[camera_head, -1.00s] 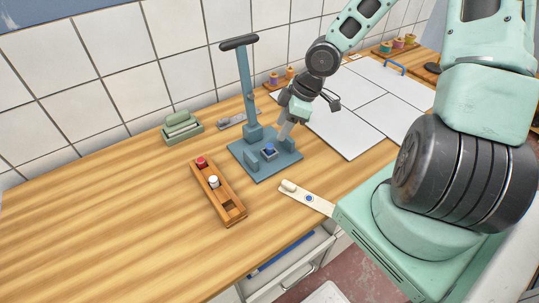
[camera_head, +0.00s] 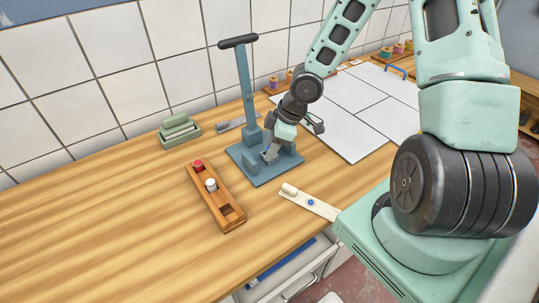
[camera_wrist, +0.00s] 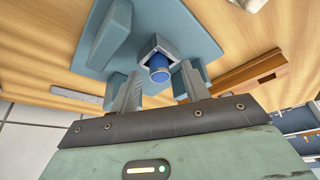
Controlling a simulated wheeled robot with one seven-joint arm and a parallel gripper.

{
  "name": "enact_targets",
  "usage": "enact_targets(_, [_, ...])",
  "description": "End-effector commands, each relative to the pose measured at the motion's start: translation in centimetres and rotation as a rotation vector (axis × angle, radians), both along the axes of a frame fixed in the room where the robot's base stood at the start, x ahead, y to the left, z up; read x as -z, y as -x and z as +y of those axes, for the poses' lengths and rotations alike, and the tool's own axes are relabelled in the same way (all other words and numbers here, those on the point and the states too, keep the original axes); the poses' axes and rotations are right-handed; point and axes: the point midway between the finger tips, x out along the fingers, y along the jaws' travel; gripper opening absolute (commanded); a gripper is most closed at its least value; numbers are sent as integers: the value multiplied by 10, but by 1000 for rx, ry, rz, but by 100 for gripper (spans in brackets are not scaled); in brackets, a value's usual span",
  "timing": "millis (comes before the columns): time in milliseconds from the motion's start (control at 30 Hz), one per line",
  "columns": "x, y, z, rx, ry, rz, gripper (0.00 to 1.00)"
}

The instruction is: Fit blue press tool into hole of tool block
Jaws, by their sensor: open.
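The blue press tool (camera_wrist: 159,72) sits in a square metal socket on the base of the blue-grey press (camera_head: 244,90). In the head view my gripper hides the tool. My gripper (camera_head: 269,153) is low over the press base, its fingers open. In the wrist view the tool lies between the two spread fingertips (camera_wrist: 159,76), apart from both as far as I can see. The wooden tool block (camera_head: 206,205) lies left of the press. It holds a red tool (camera_head: 198,164) and a white tool (camera_head: 211,185), and its near end has an empty hole (camera_head: 233,212).
The press column and its handle (camera_head: 238,41) rise just behind my gripper. A cream strip with a blue dot (camera_head: 322,208) lies at the front edge. A green stacked item (camera_head: 178,130) stands by the tiled wall. White panels (camera_head: 350,110) lie at the right. The left counter is clear.

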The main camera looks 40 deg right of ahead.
Motion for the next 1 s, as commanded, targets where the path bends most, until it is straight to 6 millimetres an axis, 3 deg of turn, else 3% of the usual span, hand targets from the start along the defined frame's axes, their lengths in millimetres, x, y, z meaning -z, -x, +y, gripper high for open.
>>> enact_targets(67, [0,0,0,0,0,0,43])
enact_targets(200, [0,0,0,0,0,0,4])
enact_targets(233, [0,0,0,1,0,0,0])
enact_targets(633, [-7,0,-1,3,0,0,0])
enact_targets(1000, [-60,0,-1,4,-1,0,0])
